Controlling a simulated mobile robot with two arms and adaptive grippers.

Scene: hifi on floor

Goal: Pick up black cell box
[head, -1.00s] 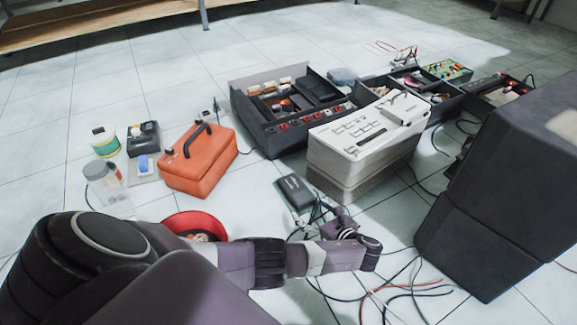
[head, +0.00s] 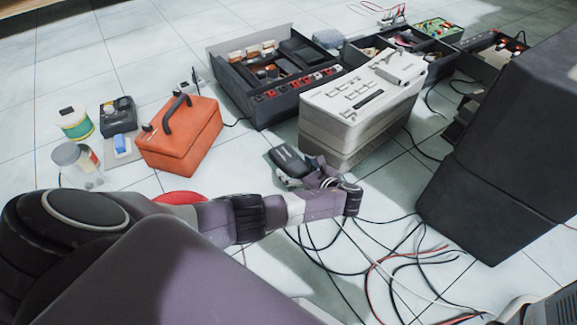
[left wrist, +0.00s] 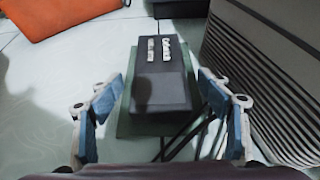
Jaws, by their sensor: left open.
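The black cell box (head: 288,160) lies on the tiled floor just left of the beige device, partly hidden by my left gripper in the head view. In the left wrist view the black cell box (left wrist: 160,75) shows white markings on its top and sits on a greenish base. My left gripper (head: 325,177) is open and empty. In the left wrist view its blue-padded fingers (left wrist: 162,105) stand on either side of the box's near end, with gaps to both sides. My right gripper is not in view.
The beige ribbed device (head: 350,120) stands close to the right of the box. An orange case (head: 185,140) is to the left. Loose cables (head: 365,265) lie on the floor at front right. A large dark cabinet (head: 500,150) stands at right.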

